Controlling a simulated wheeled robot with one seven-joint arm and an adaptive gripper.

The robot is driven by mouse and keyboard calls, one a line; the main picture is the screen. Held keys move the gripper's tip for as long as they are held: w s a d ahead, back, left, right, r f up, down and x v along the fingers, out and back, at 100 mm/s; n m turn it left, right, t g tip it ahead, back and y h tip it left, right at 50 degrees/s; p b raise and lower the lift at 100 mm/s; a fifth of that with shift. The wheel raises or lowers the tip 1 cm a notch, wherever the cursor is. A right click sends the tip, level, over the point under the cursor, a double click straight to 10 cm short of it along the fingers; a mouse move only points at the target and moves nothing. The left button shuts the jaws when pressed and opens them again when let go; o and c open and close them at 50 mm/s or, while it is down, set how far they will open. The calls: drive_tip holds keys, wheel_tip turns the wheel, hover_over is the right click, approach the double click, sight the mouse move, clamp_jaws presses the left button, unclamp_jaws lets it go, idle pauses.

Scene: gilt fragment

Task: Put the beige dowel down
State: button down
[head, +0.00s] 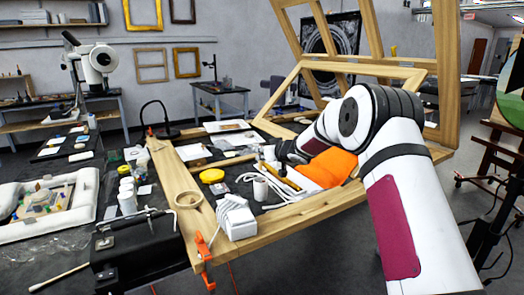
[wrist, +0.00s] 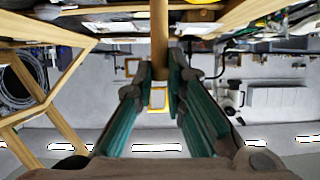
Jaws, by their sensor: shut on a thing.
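The beige dowel (wrist: 159,40) shows in the wrist view as a straight tan rod running from the top edge down between my fingertips. My gripper (wrist: 160,78) is shut on it, with one teal-padded finger on each side. In the head view my white and black arm reaches over the right part of the workbench (head: 318,203). There my gripper's fingers are hidden or too small to make out, and I cannot pick out the dowel for certain.
An orange cloth (head: 330,168) lies beside my arm. A yellow lid (head: 212,175), a roll of tape (head: 189,199), a white block (head: 237,217) and a white cup (head: 260,188) stand on the bench. Large wooden frames (head: 345,70) rise behind. An orange clamp (head: 203,255) grips the front corner.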

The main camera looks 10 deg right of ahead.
sight(261, 162)
drive_tip(key=shift+f+b, duration=1.1)
drive_tip(key=shift+f, duration=0.65)
drive_tip(key=c, duration=1.6)
unclamp_jaws()
drive_tip(key=shift+o, duration=0.2)
wheel_tip(261, 162, up, 7)
drive_tip(key=p, duration=0.4)
drive_tip(key=shift+p, duration=0.35)
